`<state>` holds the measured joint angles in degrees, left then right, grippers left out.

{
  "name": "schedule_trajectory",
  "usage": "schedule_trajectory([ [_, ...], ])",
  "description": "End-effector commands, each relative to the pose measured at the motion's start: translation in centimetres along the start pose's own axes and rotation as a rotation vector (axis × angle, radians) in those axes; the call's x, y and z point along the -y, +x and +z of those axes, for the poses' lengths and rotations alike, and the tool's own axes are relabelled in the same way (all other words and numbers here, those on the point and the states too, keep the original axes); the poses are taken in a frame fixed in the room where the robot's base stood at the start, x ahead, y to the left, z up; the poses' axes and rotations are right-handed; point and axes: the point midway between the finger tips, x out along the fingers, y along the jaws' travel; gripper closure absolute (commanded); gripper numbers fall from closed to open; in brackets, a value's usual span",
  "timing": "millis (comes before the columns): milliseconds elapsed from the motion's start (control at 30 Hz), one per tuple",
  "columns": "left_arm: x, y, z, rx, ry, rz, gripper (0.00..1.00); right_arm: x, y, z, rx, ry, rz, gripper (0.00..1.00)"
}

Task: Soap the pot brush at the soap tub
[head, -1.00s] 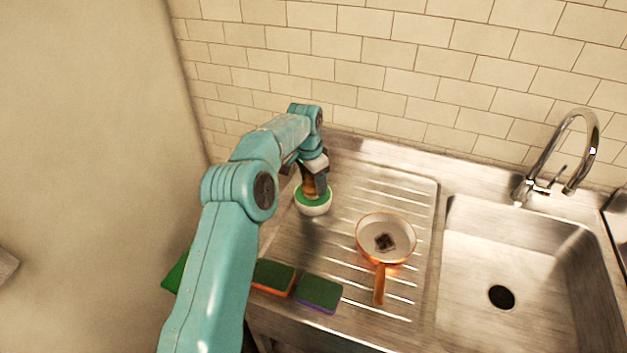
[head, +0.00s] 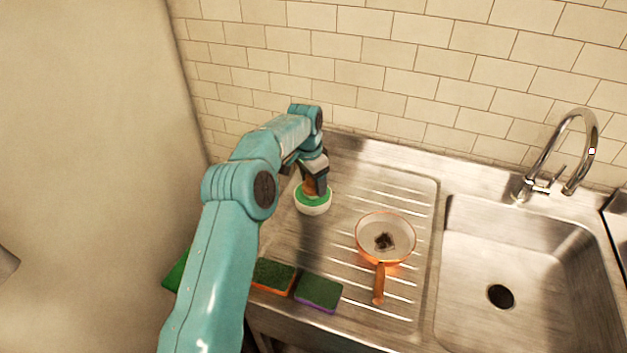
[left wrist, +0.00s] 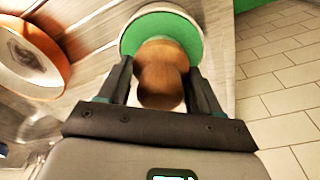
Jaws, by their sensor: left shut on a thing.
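My left gripper (head: 315,182) is shut on the pot brush (left wrist: 161,82), whose rounded wooden handle shows between the fingers in the left wrist view. The soap tub (head: 313,207) is a round white tub with green soap inside, on the drainboard near the wall. The brush points down into the tub, over the green soap. Its lower end is hidden, so I cannot tell how deep it sits. The tub also shows in the left wrist view (left wrist: 199,28). My right gripper is not in view.
A copper pan (head: 386,238) with a dark patch inside stands right of the tub, its handle toward the front. Sponges (head: 319,291) lie along the front edge. The sink (head: 500,235) and tap (head: 575,150) are at the right. The tiled wall is close behind.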

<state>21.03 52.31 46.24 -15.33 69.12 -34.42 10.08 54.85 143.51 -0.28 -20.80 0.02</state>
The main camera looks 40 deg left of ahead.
Motion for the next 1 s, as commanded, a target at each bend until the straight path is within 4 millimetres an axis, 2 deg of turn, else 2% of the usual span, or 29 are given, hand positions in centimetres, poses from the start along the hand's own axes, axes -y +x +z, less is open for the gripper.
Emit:
schedule_trajectory([
  [600,0.0,-5.2,-0.7,-0.001,0.0,-0.001,0.6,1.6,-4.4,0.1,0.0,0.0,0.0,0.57],
  [833,0.0,-6.9,-0.8,0.0,0.0,0.0,0.6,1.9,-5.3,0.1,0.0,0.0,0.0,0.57],
  [1000,0.0,-7.0,-0.8,0.0,0.0,0.0,0.6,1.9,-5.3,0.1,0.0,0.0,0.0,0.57],
])
